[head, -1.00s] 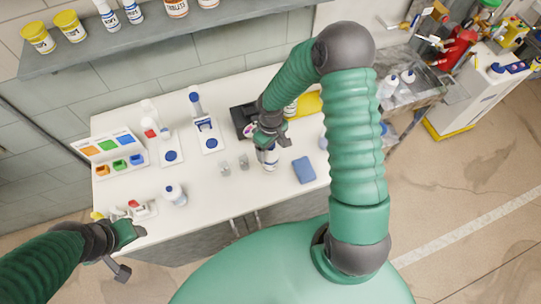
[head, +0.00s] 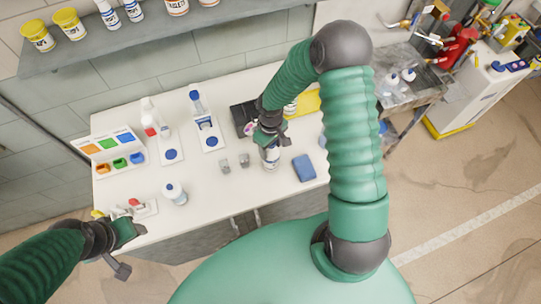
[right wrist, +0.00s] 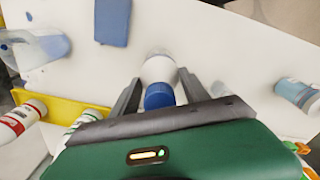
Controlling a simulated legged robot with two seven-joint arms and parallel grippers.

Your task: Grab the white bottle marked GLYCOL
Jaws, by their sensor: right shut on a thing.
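A white bottle with a blue cap (right wrist: 158,75) stands between the two fingers of my right gripper (right wrist: 160,88) in the right wrist view. In the head view the bottle (head: 270,160) shows below my right gripper (head: 270,137), over the white worktop. The right gripper is shut on it. Its label is too small and too hidden to read. I cannot tell whether its base touches the worktop. My left gripper (head: 128,250) is empty at the worktop's front left corner, with its fingers apart.
Another white bottle (head: 175,193) stands at the front left of the worktop (head: 215,215). Two small grey pieces (head: 234,162) and a blue sponge (head: 304,168) lie near the right gripper. A shelf (head: 150,42) with bottles hangs above.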

